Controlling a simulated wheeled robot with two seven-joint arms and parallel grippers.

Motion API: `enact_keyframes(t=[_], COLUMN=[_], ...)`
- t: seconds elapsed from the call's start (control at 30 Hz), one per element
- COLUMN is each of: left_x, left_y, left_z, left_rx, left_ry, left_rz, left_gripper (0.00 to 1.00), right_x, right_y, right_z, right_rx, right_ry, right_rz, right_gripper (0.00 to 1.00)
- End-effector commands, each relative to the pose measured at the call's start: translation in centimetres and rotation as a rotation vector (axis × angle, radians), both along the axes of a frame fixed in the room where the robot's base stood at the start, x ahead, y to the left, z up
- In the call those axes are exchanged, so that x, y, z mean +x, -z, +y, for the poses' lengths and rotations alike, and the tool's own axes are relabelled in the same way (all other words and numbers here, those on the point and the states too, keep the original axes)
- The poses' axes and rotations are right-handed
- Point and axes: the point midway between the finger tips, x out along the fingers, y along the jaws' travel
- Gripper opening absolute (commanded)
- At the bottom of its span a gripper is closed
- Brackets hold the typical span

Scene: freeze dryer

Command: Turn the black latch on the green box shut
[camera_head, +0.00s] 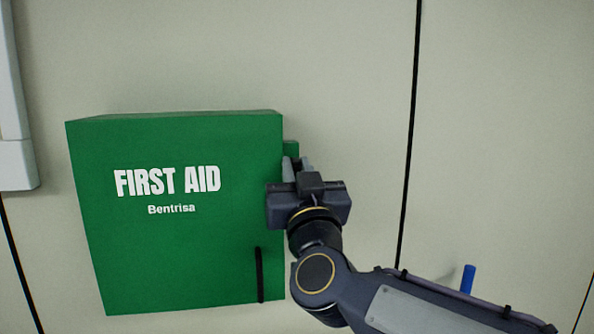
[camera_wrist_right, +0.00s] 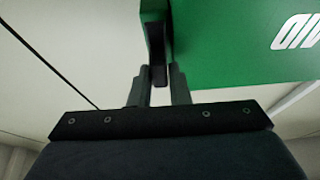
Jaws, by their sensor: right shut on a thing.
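The green box (camera_head: 180,240) marked FIRST AID is on the pale wall; its lettered front also shows in the right wrist view (camera_wrist_right: 235,55). A slim black latch (camera_head: 259,275) stands upright on the lower right of its front. A narrow green tab (camera_head: 290,148) sticks out at the box's right edge. My right gripper (camera_head: 297,168) is at this edge, above the latch and apart from it. In the right wrist view its fingers (camera_wrist_right: 159,88) are shut on the tab, whose gripped end (camera_wrist_right: 158,75) looks dark. My left gripper is not in view.
A blue peg-like thing (camera_head: 468,278) shows at the lower right behind my right arm. A pale casing (camera_head: 15,110) is at the left edge. A dark seam (camera_head: 410,130) runs down the wall.

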Motion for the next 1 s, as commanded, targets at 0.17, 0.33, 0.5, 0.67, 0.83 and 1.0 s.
enact_keyframes(t=[0.17, 0.33, 0.5, 0.67, 0.83, 1.0], left_x=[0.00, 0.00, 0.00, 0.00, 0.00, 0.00], left_y=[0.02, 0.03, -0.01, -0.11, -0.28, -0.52], left_z=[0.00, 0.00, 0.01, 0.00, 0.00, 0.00], left_rx=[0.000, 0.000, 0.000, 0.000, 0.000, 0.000], left_ry=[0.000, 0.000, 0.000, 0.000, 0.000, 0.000], left_rz=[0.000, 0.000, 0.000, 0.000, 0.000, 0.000], left_gripper=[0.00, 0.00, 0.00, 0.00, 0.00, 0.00], right_x=[0.02, 0.07, 0.06, 0.09, 0.09, 0.12], right_y=[0.07, 0.12, 0.11, 0.11, 0.16, 0.19], right_z=[0.04, -0.02, -0.05, -0.15, -0.16, -0.28], right_rx=[0.077, 0.204, 0.358, 0.508, 0.667, 0.827], right_ry=[-0.001, 0.000, 0.000, 0.000, 0.000, 0.001], right_rz=[0.017, 0.043, 0.073, 0.103, 0.136, 0.167], right_gripper=[0.00, 0.00, 0.00, 0.00, 0.00, 0.00])
